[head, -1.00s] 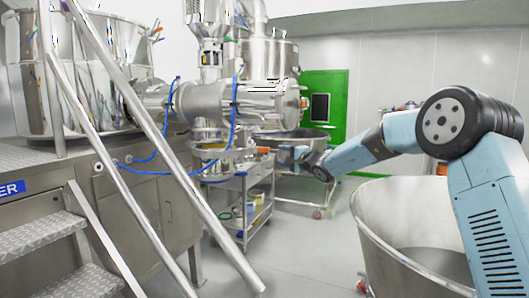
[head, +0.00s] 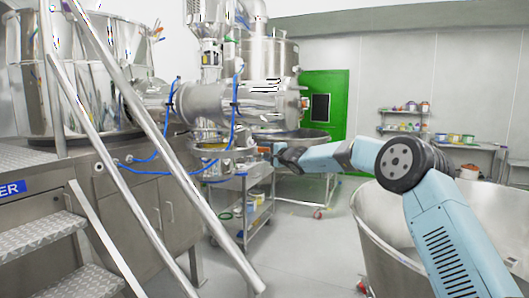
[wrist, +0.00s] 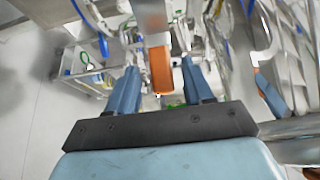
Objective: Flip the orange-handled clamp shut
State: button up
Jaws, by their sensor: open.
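The clamp's orange handle (wrist: 160,70) shows in the wrist view as an upright orange block. It lies between the two blue fingers of my gripper (wrist: 159,66), with a visible gap to each finger. My gripper is open and holds nothing. In the head view my gripper (head: 276,152) is beside the steel machine's lower outlet, above the trolley.
A steel trolley (head: 243,184) with items on its shelves stands below the outlet. Blue hoses (head: 234,118) hang from the machine. A large steel bin (head: 375,235) is beneath my arm. Handrails and steps fill the left. The floor between trolley and bin is clear.

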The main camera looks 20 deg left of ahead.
jog(key=shift+x, duration=1.1)
jog(key=shift+c, duration=0.3)
grip_shut()
